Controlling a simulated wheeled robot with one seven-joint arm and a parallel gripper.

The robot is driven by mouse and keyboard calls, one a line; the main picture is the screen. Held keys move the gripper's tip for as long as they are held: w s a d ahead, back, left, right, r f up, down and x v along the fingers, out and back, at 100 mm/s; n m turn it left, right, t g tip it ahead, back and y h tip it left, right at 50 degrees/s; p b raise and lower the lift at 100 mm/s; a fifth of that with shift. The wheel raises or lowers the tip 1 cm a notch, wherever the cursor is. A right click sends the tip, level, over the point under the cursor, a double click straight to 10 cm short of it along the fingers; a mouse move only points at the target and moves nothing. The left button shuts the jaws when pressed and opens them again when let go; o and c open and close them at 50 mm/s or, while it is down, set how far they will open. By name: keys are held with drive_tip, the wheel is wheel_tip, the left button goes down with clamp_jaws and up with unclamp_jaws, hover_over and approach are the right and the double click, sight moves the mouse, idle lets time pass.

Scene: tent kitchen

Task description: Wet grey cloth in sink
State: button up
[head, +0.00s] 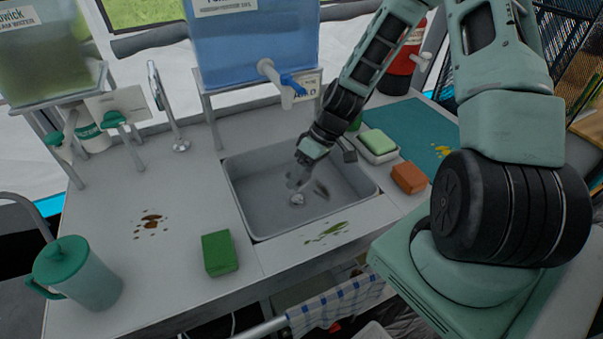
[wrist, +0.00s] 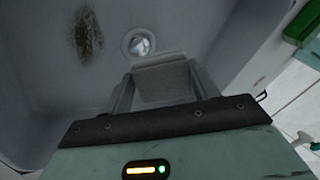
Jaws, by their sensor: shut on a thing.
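My gripper (head: 298,180) reaches down into the grey sink (head: 252,205), above the drain (head: 297,199). In the wrist view the fingers are shut on a folded grey cloth (wrist: 164,80), held between them near the drain (wrist: 138,43). In the head view the cloth is hard to make out against the sink. A brown stain (wrist: 88,36) lies on the sink floor, beside the drain. I cannot tell whether the cloth is wet or touches the sink floor.
A blue water tank (head: 240,45) with a spigot (head: 283,82) stands behind the sink. A green sponge (head: 219,253), brown spots (head: 151,222) and a lidded jug (head: 78,272) are on the left counter. An orange sponge (head: 409,178) lies right of the sink.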

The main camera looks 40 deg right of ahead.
drive_tip(key=shift+r, duration=0.1)
drive_tip(key=shift+r+p, duration=3.75)
drive_tip(key=shift+r, duration=0.65)
wheel_tip(320, 180, up, 4)
drive_tip(key=p, duration=0.3)
drive_tip(key=shift+p, duration=0.3)
drive_tip(key=shift+w+r, duration=0.1)
drive_tip(key=shift+a, duration=0.1)
drive_tip(key=b, duration=0.4)
hover_over(291, 170)
drive_tip(key=s+d, duration=0.1)
drive_tip(key=d, duration=0.1)
drive_tip(key=f, duration=0.4)
drive_tip(key=shift+s+a+f, duration=0.1)
drive_tip(key=shift+s+f, duration=0.05)
drive_tip(key=shift+s, duration=0.05)
drive_tip(key=f+m, duration=0.1)
drive_tip(key=f, duration=0.1)
drive_tip(key=f+m+t, duration=0.1)
drive_tip(key=f, duration=0.1)
drive_tip(key=a+f+m+p, duration=0.1)
drive_tip(key=f, duration=0.1)
drive_tip(key=shift+w+m+t+h, duration=0.3)
drive_tip(key=shift+w+m+t, duration=0.1)
